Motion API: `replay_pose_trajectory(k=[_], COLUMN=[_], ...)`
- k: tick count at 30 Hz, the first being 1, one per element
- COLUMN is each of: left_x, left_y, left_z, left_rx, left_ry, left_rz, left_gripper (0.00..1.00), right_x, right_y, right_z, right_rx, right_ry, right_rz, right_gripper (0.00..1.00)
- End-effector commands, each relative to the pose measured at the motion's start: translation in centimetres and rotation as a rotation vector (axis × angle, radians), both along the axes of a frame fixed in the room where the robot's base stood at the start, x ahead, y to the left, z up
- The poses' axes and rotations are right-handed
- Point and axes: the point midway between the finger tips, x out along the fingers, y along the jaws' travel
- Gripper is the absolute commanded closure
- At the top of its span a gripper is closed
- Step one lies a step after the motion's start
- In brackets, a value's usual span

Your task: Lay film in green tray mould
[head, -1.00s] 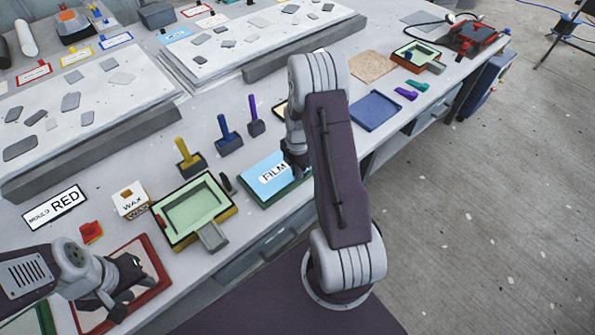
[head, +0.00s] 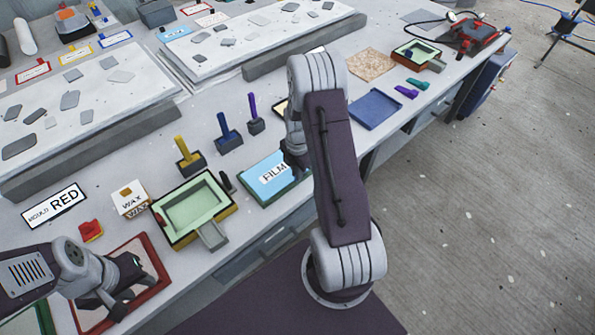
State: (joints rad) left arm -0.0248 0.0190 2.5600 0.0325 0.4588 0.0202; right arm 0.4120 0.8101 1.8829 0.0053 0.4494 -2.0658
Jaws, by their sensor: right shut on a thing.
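The green tray mould (head: 187,239) stands on the bench left of centre, a pale green recess inside a dark and yellow rim, with a grey tab at its front. The blue film sheet (head: 256,182), labelled FILM, lies on a green-edged base just right of the mould. My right gripper (head: 296,172) is at the right edge of the film and shut on it; its fingertips are partly hidden by my own arm. My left gripper (head: 134,296) is open and empty above a red-framed tray (head: 150,244) at the front left, well apart from the film.
A wax box (head: 129,200) and the RED mould sign (head: 54,207) are left of the mould. Yellow (head: 185,150), blue (head: 226,130) and purple (head: 254,113) handled tools stand behind the mould and film. A blue tray (head: 376,110) lies to the right.

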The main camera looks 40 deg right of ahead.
Motion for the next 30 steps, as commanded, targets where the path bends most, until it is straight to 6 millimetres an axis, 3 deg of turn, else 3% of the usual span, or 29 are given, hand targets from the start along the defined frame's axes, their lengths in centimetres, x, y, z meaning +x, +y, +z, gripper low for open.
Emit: replay_pose_trajectory(k=[6, 22, 25, 30], left_x=[0.0, 0.0, 0.0, 0.0], left_y=[0.0, 0.0, 0.0, -0.01], left_z=[-0.55, -0.26, -0.26, -0.26], left_rx=[0.0, 0.0, 0.0, 0.0], left_ry=[0.0, 0.0, 0.0, 0.0], left_rz=[0.0, 0.0, 0.0, 0.0], left_gripper=[0.64, 0.64, 0.64, 0.64], right_x=[0.03, 0.03, 0.02, 0.02], right_y=[-0.01, -0.02, -0.02, -0.02], right_z=[-0.81, -0.69, -0.69, -0.69], right_rx=[0.0, -0.001, 0.0, 0.0], right_ry=[0.0, -0.001, -0.001, -0.001], right_rz=[0.0, 0.0, 0.0, 0.0], right_gripper=[1.0, 1.0, 0.68, 0.65])
